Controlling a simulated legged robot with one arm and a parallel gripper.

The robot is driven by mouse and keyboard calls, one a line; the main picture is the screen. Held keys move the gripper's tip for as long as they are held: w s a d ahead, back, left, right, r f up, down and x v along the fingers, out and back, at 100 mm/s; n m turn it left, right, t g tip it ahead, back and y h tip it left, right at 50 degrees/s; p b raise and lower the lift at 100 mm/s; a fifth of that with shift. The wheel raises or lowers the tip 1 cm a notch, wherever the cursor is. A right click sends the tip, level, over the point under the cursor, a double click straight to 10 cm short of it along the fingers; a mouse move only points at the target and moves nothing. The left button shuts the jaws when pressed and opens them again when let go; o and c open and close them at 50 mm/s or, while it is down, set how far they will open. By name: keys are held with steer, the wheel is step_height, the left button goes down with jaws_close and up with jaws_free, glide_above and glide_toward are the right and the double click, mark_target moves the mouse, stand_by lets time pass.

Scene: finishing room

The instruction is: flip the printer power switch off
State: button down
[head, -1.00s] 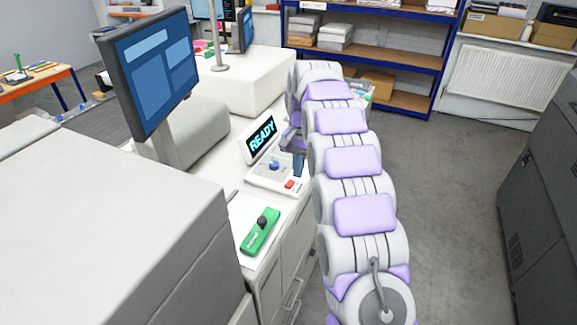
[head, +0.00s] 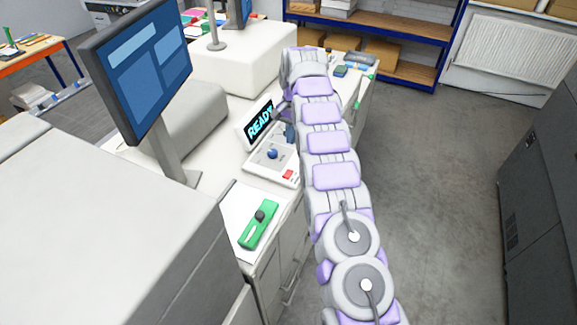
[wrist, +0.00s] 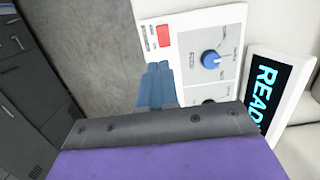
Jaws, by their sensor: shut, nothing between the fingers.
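The white control panel (head: 258,163) lies on the worktop in front of the READY display (head: 260,124). A red switch (head: 288,175) is at its near right corner, and a blue knob (head: 272,153) is left of it. In the wrist view the red switch (wrist: 164,36) and blue knob (wrist: 211,59) are both clear. My gripper (wrist: 158,68) is shut and empty, its blue fingers side by side. In that picture the fingertips are just below the red switch; I cannot tell their height over the panel. In the head view my gripper is mostly hidden by my arm.
A monitor (head: 140,68) on a stand rises left of the panel. A green tool (head: 259,224) with a black knob lies on a white sheet nearer to me. The grey floor (head: 430,170) right of my arm is clear, up to a dark cabinet (head: 541,190).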

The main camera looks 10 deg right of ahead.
steer(key=shift+a, duration=0.15)
steer(key=b, duration=0.5)
glide_toward(288, 175)
steer(key=shift+s+a+f, duration=0.1)
steer(key=shift+f, duration=1.05)
steer(key=shift+s+a+f, duration=0.1)
steer(key=shift+s+f, duration=0.05)
steer(key=shift+f, duration=1)
steer(key=shift+s+a+f, duration=0.1)
steer(key=shift+f, duration=1.05)
